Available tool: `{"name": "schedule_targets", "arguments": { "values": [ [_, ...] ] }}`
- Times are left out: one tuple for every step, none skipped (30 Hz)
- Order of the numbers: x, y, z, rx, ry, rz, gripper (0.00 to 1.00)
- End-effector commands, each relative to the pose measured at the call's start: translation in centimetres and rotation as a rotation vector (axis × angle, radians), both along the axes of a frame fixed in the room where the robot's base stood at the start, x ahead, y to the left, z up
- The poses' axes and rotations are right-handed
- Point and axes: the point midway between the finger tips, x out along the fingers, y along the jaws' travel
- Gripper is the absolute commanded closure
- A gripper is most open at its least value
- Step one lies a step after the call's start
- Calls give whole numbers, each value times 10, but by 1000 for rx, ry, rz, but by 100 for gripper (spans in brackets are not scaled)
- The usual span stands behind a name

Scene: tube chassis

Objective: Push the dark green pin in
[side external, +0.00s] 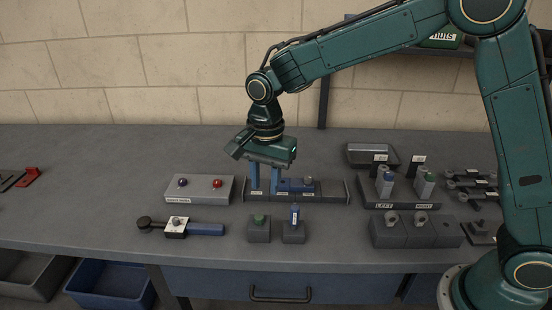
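A dark green pin (259,218) stands in the top of a grey block (259,233) at the front middle of the bench. Only a short part of it shows above the block. My gripper (265,188) points down behind this block, over a long dark rail (333,191). Its two blue fingers are apart, with nothing visible between them. The fingertips are close to the rail; I cannot tell whether they touch it.
A blue labelled piece (294,214) stands in a second grey block (293,234), just right of the green pin. A blue part (292,185) sits on the rail. A button box (199,188) and a blue-handled tool (205,229) lie left. Labelled holders (401,205) stand right.

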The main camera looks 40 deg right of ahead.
Motion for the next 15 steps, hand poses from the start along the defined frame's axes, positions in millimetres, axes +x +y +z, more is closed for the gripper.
{"name": "schedule_targets", "arguments": {
  "values": [
    [3,5,-8,-3,11,-19,71],
    [5,7,-11,-4,15,-30,71],
    [7,9,-14,-5,19,-44,71],
    [8,10,-17,-6,21,-52,71],
    [8,11,-18,-7,24,-59,71],
    [9,12,-20,-8,27,-66,71],
    [9,13,-21,-8,27,-70,71],
    [10,13,-22,-8,28,-72,71],
    [10,14,-22,-8,28,-74,71],
    [10,14,-22,-8,28,-74,71],
    [10,14,-22,-8,28,-74,71],
    [10,14,-22,-8,27,-74,71],
    [10,14,-22,-8,27,-74,71],
    [10,13,-22,-8,28,-73,71],
    [10,13,-22,-8,28,-73,71]
  ]
}}
